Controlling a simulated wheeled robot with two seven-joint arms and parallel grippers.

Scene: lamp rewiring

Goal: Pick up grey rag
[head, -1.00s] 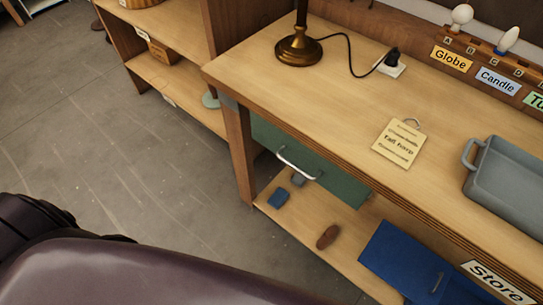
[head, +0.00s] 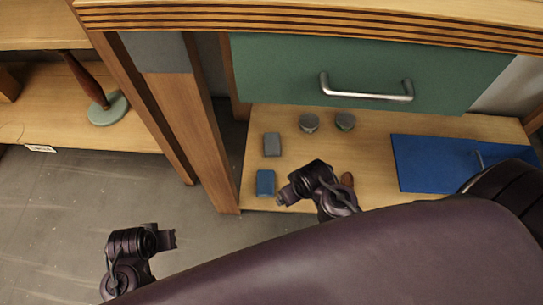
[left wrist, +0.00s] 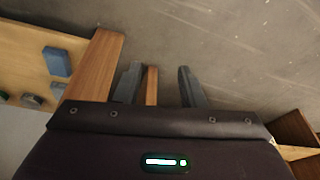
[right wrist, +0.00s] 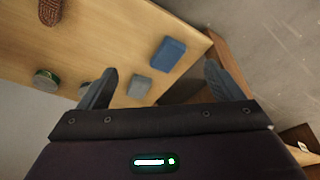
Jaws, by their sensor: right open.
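The grey rag (head: 272,144) is a small folded grey block lying flat on the low wooden shelf, behind the blue rag (head: 265,183). My right gripper (head: 284,196) is over the front edge of the shelf, near the blue rag. In the right wrist view the grey rag (right wrist: 139,87) shows between the spread fingers, apart from them, and the gripper is empty. My left gripper (head: 172,238) is over the floor to the left of the shelf. Its fingers (left wrist: 160,85) are apart and empty. The grey rag also shows at the left of the left wrist view (left wrist: 58,90).
Two round tins (head: 308,122) (head: 345,121) stand right of the grey rag. A brown brush (head: 347,180) is partly hidden by my right arm. A blue case (head: 420,160) lies further right. A green drawer (head: 290,70) overhangs the shelf; a wooden leg (head: 185,130) stands left.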

